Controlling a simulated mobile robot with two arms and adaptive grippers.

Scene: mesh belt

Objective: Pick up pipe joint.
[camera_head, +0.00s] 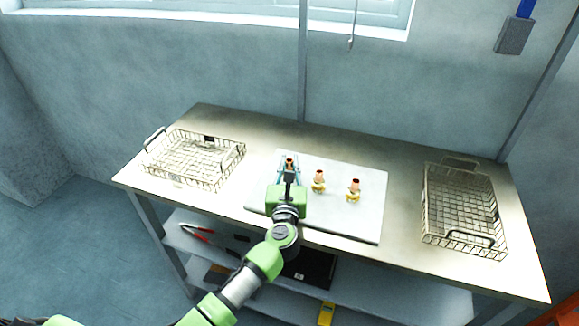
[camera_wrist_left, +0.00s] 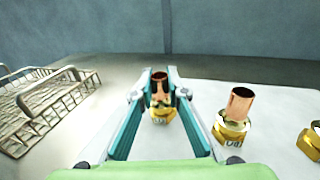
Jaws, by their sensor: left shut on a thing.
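The middle pipe joint (camera_head: 319,181) stands just right of the gripper, also in the left wrist view (camera_wrist_left: 236,117). The right pipe joint (camera_head: 354,189) is cut by the edge of the left wrist view (camera_wrist_left: 312,141). My right gripper is not in view.
A wire basket (camera_head: 241,160) stands at the table's left and another basket (camera_head: 427,205) at its right. A wall is behind the table (camera_head: 400,165). Tools lie on the lower shelf (camera_head: 350,283).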

